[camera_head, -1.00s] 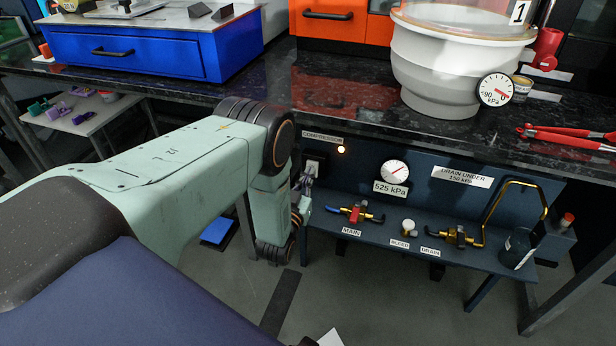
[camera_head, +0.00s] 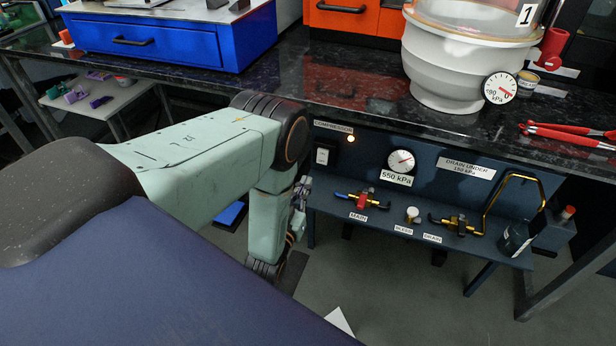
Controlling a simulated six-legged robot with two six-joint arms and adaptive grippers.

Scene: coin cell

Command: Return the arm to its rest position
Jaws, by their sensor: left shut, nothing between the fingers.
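My left arm, pale green with dark joints, comes in from the left and bends down in front of the bench. My left gripper (camera_head: 302,192) is partly hidden behind its wrist. It is shut and empty, just left of the blue panel's shelf and apart from the compressor switch (camera_head: 322,155). The lamp (camera_head: 351,138) by the compressor label is lit. The main valve (camera_head: 362,201) has a red and a blue part. My right gripper is out of view.
The black bench top (camera_head: 345,92) overhangs the panel. On it stand a blue drawer unit (camera_head: 190,48), a white vessel (camera_head: 445,65) with a gauge, and red pliers (camera_head: 565,131). The bleed valve (camera_head: 413,214) and drain valve (camera_head: 460,225) sit right of the main valve. Open floor lies below.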

